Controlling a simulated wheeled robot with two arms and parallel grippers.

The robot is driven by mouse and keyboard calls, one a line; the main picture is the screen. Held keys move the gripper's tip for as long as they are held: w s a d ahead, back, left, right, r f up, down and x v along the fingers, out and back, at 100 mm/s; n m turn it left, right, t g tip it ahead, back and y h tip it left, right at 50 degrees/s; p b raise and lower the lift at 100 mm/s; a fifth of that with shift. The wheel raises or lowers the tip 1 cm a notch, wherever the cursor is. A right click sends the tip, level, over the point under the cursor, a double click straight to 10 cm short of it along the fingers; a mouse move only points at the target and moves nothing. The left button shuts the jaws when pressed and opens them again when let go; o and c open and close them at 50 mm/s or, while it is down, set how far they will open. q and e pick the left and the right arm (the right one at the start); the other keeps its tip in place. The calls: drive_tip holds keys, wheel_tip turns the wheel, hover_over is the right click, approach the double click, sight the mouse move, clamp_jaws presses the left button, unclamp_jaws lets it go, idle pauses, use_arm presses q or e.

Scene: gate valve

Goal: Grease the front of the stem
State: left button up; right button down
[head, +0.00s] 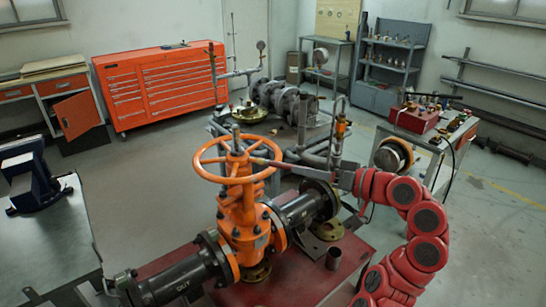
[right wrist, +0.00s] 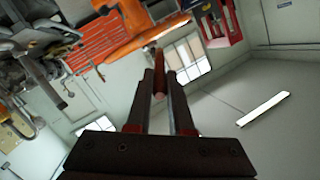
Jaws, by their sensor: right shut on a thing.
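The orange gate valve (head: 243,215) stands upright with its orange handwheel (head: 272,172) on top. Its grey stem (head: 236,138) rises through the wheel's hub. My right gripper (head: 343,179) is at the right of the valve, shut on a thin reddish-brown stick-like tool that points left towards the wheel. The tool (right wrist: 159,62) shows between the fingers (right wrist: 161,95) in the right wrist view, its far end near an orange part. In the head view its tip seems close to the wheel and stem; I cannot tell whether it touches. My left gripper is not in view.
Black flanged pipes (head: 178,278) run from both sides of the valve over a red stand (head: 308,268). A grey bench (head: 50,245) with a dark blue vise is at left. A cart (head: 450,150) with a red box (head: 414,119) is at right. An orange tool chest (head: 160,85) stands behind.

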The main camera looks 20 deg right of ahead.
drive_tip(key=w+a+b, duration=0.2)
drive_tip(key=w, duration=0.4)
drive_tip(key=shift+w+a, duration=0.2)
drive_tip(key=shift+w, duration=0.2)
drive_tip(key=shift+w+a+b, duration=0.35)
drive_tip(key=shift+w+b, duration=0.05)
drive_tip(key=shift+w, duration=0.45)
idle(0.6)
drive_tip(key=shift+r, duration=0.1)
